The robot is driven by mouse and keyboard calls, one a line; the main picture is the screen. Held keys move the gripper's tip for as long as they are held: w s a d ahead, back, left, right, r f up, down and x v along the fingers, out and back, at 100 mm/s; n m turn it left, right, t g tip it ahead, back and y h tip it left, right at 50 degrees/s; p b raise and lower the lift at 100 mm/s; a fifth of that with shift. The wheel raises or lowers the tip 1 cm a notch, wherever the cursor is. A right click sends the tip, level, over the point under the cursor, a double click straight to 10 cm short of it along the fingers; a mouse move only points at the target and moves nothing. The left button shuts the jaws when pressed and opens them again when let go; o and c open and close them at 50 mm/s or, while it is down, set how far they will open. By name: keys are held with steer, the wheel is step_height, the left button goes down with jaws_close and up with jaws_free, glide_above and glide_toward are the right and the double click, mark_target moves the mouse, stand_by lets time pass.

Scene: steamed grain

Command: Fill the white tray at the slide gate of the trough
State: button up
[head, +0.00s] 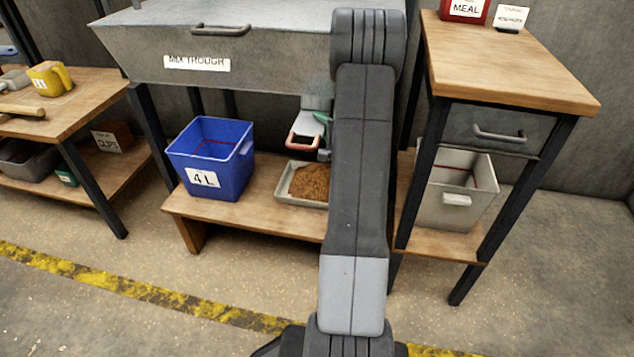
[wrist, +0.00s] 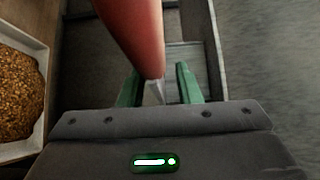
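The white tray (head: 283,196) sits on the low wooden shelf under the mix trough (head: 270,70), heaped with brown grain (head: 310,181). The tray's edge (wrist: 42,50) and grain (wrist: 15,95) also show at the left of the wrist view. The red handle (head: 291,143) of the slide gate hangs below the trough, above the tray. In the wrist view the red handle (wrist: 137,35) reaches down between the green fingers of my gripper (wrist: 158,88). The fingers stand apart, with a gap between the handle and the right finger. My arm hides part of the tray and gate in the head view.
A blue 4 L bucket (head: 205,155) stands left of the tray. A pale grey bin (head: 460,190) stands on the right shelf below a drawer. A left table holds a yellow scoop (head: 50,78). The floor in front is clear apart from a yellow stripe (head: 150,293).

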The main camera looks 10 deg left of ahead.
steer(key=p+v, duration=0.3)
steer(key=v, duration=1.1)
steer(key=shift+w+a, duration=0.1)
steer(key=shift+a, duration=0.1)
steer(key=b+x, duration=0.3)
steer(key=x, duration=1)
steer(key=shift+w+a+f, duration=0.1)
steer(key=shift+w+a, duration=0.1)
steer(key=shift+a, duration=0.15)
steer(key=shift+s+d, duration=0.1)
steer(key=shift+s, duration=0.7)
steer(key=shift+w, duration=0.1)
